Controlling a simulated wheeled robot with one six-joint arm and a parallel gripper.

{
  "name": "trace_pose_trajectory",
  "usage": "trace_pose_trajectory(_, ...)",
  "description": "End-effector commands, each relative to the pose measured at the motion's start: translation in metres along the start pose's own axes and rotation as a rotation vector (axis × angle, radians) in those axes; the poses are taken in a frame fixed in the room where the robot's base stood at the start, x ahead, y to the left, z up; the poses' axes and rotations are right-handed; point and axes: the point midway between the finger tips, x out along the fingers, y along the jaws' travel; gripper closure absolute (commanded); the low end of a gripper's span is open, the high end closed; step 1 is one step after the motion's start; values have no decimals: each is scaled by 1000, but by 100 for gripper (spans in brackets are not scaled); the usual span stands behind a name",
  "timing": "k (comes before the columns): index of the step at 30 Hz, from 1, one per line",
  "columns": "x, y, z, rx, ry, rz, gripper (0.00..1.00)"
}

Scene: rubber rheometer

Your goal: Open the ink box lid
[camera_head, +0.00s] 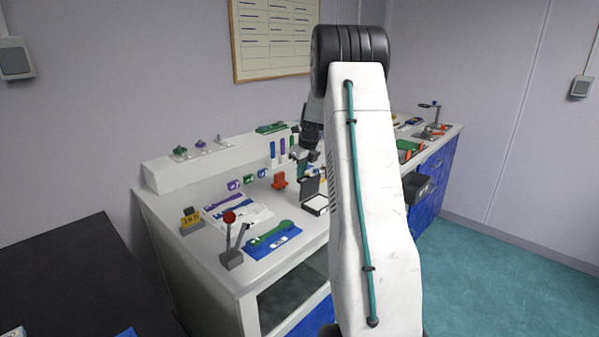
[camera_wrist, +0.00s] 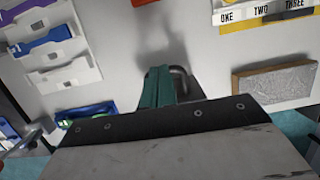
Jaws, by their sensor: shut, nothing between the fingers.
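A small box, apparently the ink box, stands on the white bench in the head view. Its dark lid (camera_head: 309,187) is raised upright at the back, and a pale inside with a black rim (camera_head: 315,204) shows in front of it. My gripper (camera_head: 303,172) is just above and behind the lid; whether they touch I cannot tell. In the wrist view the teal fingers of my gripper (camera_wrist: 163,80) are together with nothing between them. A dark grey part with a curved edge lies right behind the fingertips. I cannot tell for sure where the box is in that view.
A red object (camera_head: 279,181) stands left of the box. A blue tray with a green tool (camera_head: 272,240) and a red-knobbed lever (camera_head: 229,217) are nearer the front. In the wrist view, a grey speckled block (camera_wrist: 274,84) is at the right. My arm hides part of the bench.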

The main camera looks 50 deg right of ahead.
Motion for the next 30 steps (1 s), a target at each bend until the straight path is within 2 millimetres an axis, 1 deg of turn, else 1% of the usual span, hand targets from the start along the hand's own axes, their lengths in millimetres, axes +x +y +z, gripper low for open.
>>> trace_pose_trajectory(6,6,0,7,0,-1,0,100)
trace_pose_trajectory(15,8,0,10,0,-2,0,100)
trace_pose_trajectory(26,8,0,10,0,-2,0,100)
trace_pose_trajectory(30,3,0,10,0,-3,-1,100)
